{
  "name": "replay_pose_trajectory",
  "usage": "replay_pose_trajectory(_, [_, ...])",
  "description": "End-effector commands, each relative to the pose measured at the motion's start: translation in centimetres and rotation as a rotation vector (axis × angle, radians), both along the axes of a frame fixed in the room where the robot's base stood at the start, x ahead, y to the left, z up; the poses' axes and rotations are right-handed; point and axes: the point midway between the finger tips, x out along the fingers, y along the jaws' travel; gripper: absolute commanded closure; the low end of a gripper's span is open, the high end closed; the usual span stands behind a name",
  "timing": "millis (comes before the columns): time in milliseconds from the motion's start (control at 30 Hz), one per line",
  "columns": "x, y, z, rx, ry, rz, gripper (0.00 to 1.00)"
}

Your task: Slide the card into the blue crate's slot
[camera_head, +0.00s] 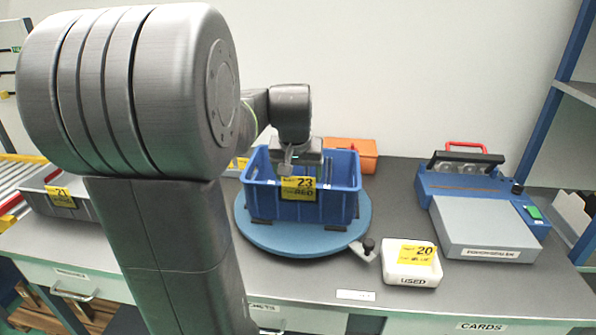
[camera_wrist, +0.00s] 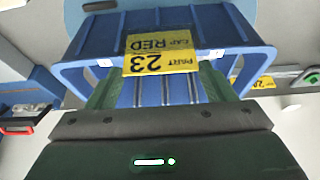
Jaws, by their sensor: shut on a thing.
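A yellow card (camera_head: 298,188) marked 23 is upright at the front wall of the blue crate (camera_head: 340,206). In the wrist view the card (camera_wrist: 160,53) reads upside down, before the crate's wall (camera_wrist: 90,42). My gripper (camera_head: 297,170) is above the crate's front rim. Its two green fingers show in the wrist view (camera_wrist: 158,80), one toward each side edge of the card, and are shut on it. Small white tabs show on the crate on both sides of the card. The slot itself is hidden, so I cannot tell whether the card is in it.
The crate stands on a round blue turntable (camera_head: 257,238) with a black knob (camera_head: 368,244). A white box labelled 20 (camera_head: 410,270) is to the right, before a blue and grey machine (camera_head: 485,225). An orange box (camera_head: 352,148) is behind. A grey bin labelled 21 (camera_head: 85,208) is at left.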

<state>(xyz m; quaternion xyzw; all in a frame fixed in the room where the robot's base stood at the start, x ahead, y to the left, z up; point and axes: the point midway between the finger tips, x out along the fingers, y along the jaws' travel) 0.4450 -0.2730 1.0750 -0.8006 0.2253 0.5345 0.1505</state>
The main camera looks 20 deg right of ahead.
Motion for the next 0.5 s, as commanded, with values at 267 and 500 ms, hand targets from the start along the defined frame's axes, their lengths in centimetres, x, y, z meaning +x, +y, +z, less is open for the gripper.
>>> replay_pose_trajectory(267, [0.00,0.00,-0.33,0.000,0.000,0.000,0.00])
replay_pose_trajectory(500, [-0.03,0.02,-0.22,0.000,0.000,0.000,0.00])
